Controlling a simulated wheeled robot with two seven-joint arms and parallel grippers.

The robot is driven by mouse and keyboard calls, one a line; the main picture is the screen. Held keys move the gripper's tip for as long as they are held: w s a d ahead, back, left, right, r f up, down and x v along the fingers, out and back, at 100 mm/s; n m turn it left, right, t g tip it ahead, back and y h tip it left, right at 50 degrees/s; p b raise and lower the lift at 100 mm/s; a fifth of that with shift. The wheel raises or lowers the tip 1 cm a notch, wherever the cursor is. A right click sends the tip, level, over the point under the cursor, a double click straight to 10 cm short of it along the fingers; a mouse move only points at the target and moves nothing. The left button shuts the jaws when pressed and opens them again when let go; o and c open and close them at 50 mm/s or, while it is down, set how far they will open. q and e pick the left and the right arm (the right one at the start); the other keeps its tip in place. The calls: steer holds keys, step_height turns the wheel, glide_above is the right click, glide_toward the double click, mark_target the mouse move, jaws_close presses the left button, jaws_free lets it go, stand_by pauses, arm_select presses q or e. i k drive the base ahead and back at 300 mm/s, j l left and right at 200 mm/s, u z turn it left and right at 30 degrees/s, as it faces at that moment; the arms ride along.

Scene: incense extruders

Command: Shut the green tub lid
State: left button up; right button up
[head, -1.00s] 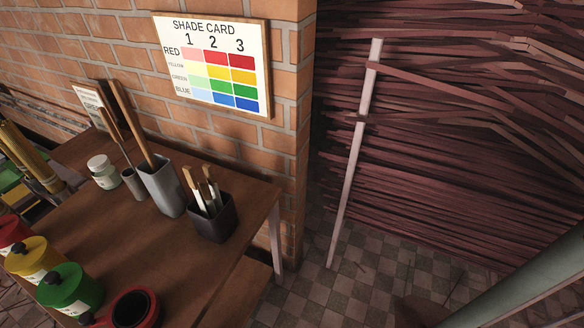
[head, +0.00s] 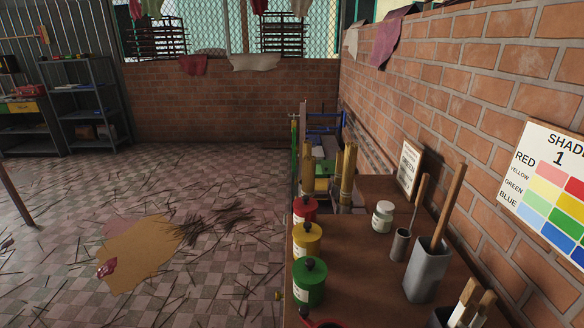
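The green tub (head: 310,285) stands near the left edge of the wooden table (head: 385,290). A green lid with a dark knob (head: 309,264) sits on top of it; I cannot tell whether it is fully seated. A yellow tub (head: 307,242) and a red tub (head: 305,210) stand in a row behind it, each with a dark knob on top. Neither of my grippers shows in the head view.
A red round vessel (head: 322,323) is cut off at the bottom edge. A grey holder (head: 427,272), a small grey cup (head: 400,244) and a white jar (head: 382,217) stand to the right. The brick wall bounds the table's right side. Tiled floor (head: 215,250) with scattered sticks lies left.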

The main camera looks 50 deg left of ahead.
mark_target(333, 166)
steer(key=u, duration=1.3)
steer(key=j+u, duration=0.5)
steer(key=u, duration=0.25)
steer(key=j+u, duration=0.35)
steer(key=i+j+z, duration=0.25)
steer(key=i, duration=0.35)
steer(key=i+j+z, duration=0.3)
steer(key=i+j, duration=0.3)
steer(key=i+l+z, duration=0.1)
steer(key=i, duration=0.7)
steer(key=i+z, duration=0.1)
steer(key=i, duration=0.7)
steer(key=i+z, duration=0.1)
steer(key=i, duration=0.75)
steer(key=i+j+z, duration=0.1)
steer(key=i, duration=0.7)
steer(key=i+j+z, duration=0.1)
steer(key=i, duration=0.7)
steer(key=j, duration=0.1)
